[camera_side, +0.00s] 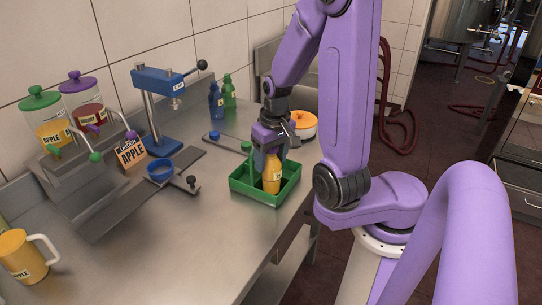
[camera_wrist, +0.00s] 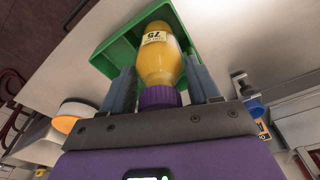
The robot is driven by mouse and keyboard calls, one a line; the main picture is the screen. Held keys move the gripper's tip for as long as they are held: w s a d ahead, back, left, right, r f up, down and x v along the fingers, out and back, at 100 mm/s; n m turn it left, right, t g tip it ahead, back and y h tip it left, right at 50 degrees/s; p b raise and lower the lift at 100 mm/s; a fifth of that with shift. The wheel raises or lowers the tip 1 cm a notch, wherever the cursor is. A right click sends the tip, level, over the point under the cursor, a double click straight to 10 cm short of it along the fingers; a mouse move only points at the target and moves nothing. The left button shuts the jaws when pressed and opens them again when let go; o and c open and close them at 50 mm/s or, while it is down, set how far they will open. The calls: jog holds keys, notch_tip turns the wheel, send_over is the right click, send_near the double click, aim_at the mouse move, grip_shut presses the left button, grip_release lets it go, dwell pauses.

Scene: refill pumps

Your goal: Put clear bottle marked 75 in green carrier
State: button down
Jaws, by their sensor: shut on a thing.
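A clear bottle (camera_wrist: 160,60) filled with yellow-orange liquid has a purple cap and a label reading 75 in the wrist view. My gripper (camera_side: 270,150) is shut on it near the cap; its fingers also show in the wrist view (camera_wrist: 160,88). In the side view the bottle (camera_side: 271,175) is upright within the walls of the green carrier (camera_side: 252,197). I cannot tell whether its base touches the carrier floor. The carrier sits on the steel counter near its right edge and also shows behind the bottle in the wrist view (camera_wrist: 118,50).
A blue press (camera_side: 155,90), a blue bowl (camera_side: 160,170) and two juice dispensers (camera_side: 85,105) stand left. Blue (camera_side: 215,101) and green (camera_side: 229,92) bottles stand behind. An orange-and-white round container (camera_side: 303,124) is beyond my gripper. A yellow jug (camera_side: 22,256) stands front left; the front counter is clear.

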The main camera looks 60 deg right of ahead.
jog(key=shift+f, duration=0.6)
dwell(0.6)
jog(key=shift+c, duration=0.8)
grip_release()
jog(key=shift+r, duration=4.5)
